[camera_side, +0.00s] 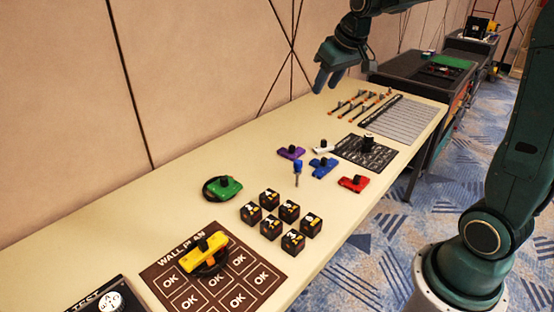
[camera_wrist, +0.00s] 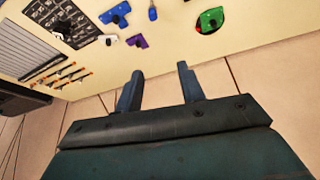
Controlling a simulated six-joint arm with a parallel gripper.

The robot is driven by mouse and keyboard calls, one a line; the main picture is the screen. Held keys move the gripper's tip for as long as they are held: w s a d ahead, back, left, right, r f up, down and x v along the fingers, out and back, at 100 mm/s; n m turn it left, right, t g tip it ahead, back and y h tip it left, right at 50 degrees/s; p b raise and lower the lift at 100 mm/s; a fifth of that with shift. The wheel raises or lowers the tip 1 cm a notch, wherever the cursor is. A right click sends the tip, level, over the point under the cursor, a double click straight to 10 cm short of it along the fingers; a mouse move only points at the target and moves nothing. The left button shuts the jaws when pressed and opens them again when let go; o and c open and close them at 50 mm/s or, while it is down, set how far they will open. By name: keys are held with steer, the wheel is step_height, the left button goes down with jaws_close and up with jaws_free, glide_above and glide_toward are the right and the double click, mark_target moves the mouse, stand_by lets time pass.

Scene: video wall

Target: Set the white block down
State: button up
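My gripper (camera_side: 328,83) is above the far wall side of the table, apart from the white block. In the wrist view my gripper (camera_wrist: 160,68) has its two fingers spread with nothing between them.
Purple (camera_side: 290,152), blue (camera_side: 323,166), red (camera_side: 353,183) and green (camera_side: 223,188) blocks lie on the table. Several black cubes (camera_side: 270,199) and a yellow block (camera_side: 203,254) on the brown mat (camera_side: 165,272) are nearer.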

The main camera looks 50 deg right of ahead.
steer(key=s+a, duration=0.4)
steer(key=s, duration=0.3)
steer(key=s+a+n, duration=0.1)
steer(key=s+a, duration=0.3)
steer(key=s, duration=0.4)
steer(key=s+a+n+y, duration=0.1)
steer(key=s+a, duration=0.4)
steer(key=s, duration=0.3)
steer(key=shift+s+f+t, duration=0.25)
steer(key=shift+f+t, duration=0.15)
